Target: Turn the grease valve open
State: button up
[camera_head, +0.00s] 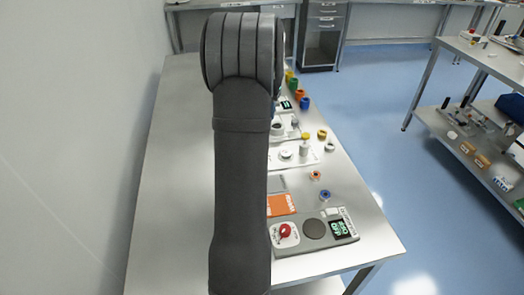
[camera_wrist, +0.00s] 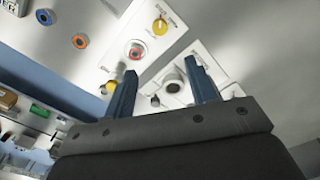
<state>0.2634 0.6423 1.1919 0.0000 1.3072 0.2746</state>
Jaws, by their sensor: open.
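In the wrist view my gripper (camera_wrist: 161,66) is open, its two blue fingers apart with nothing held between them. Beyond the fingers is a white panel with a yellow knob (camera_wrist: 160,26) and a red-ringed round part (camera_wrist: 136,52). A grey round part (camera_wrist: 172,87) on a white base shows between the fingers, apart from them as far as I can see. In the head view a red knob (camera_head: 284,231) sits on a white plate at the bench's near end. I cannot tell which of these is the grease valve; labels are too small to read. My arm hides the gripper there.
The long grey bench (camera_head: 178,170) is bare on its left. Small coloured rings, including a blue one (camera_head: 325,195) and an orange one (camera_head: 316,175), stand along the right side. A dark disc (camera_head: 314,229) lies beside the red knob. A shelved table (camera_head: 460,125) stands at right.

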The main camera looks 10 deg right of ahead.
notch_tip(320, 180, down, 18)
jog(key=n, duration=0.9)
jog(key=shift+f, duration=0.1)
jog(key=c, duration=1)
